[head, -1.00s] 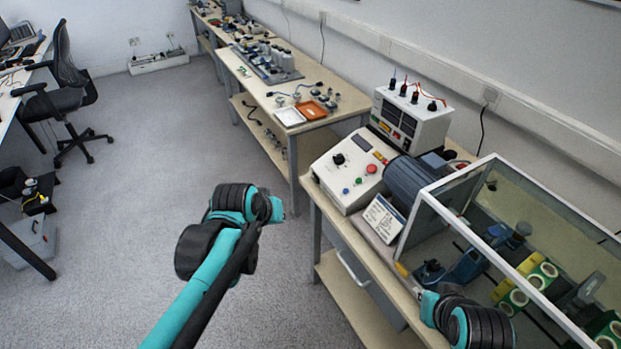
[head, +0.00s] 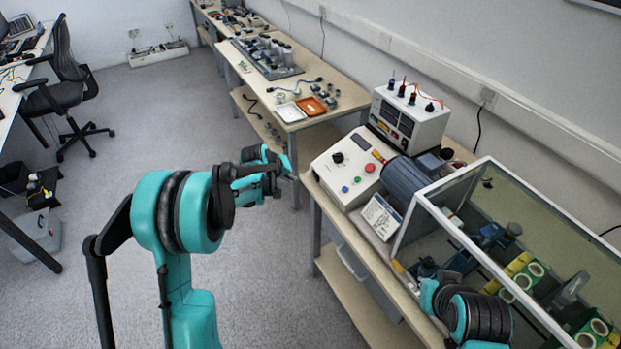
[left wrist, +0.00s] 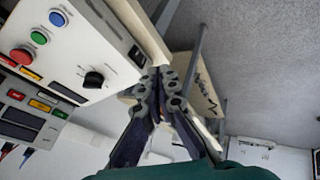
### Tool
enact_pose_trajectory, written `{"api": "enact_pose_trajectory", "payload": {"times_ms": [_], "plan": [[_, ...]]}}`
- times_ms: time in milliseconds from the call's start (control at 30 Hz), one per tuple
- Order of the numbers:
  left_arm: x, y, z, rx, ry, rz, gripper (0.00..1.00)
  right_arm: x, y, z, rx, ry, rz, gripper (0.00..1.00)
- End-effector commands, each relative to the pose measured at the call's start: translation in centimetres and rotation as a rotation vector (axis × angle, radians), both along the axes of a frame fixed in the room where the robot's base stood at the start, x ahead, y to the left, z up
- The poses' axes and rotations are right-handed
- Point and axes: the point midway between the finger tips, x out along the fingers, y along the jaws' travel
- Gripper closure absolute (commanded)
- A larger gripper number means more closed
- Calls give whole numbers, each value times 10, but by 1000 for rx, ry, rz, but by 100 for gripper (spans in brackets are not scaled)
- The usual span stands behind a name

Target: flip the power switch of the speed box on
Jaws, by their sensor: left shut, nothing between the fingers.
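The speed box (head: 347,170) is white with a sloped panel carrying a black knob, coloured buttons and a small display. It stands at the near table's left end in the head view. The left wrist view shows its panel at the upper left, with the black knob (left wrist: 93,79) and a small black rocker switch (left wrist: 137,55) near the panel edge. I cannot tell the switch's position. My left gripper (head: 284,166) is just left of the box, in the air. Its fingers (left wrist: 158,74) are shut and empty, their tips close to the switch in the picture; contact is unclear. My right gripper is not in view.
A white instrument box (head: 410,118) stands behind the speed box, and a grey motor (head: 405,185) and a clear-walled enclosure (head: 470,235) are to its right. A second table (head: 262,95) with parts is farther back. Open floor lies left of the near table.

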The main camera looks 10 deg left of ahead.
Motion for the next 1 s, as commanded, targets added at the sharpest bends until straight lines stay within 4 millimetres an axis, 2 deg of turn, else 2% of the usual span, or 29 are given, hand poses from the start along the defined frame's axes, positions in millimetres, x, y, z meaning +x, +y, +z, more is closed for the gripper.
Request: {"api": "enact_pose_trajectory", "payload": {"times_ms": [300,433,567,900,933,1000], "plan": [[0,0,-1,0,0,0,100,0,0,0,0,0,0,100],[4,-2,-7,0,1,-1,100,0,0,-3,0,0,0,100],[15,-6,-24,1,0,-2,100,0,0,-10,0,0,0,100],[56,-20,-82,0,0,-2,100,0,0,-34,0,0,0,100],[59,-21,-86,0,0,-2,100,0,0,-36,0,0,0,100],[65,-33,-83,1,0,-3,100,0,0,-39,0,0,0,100]]}}
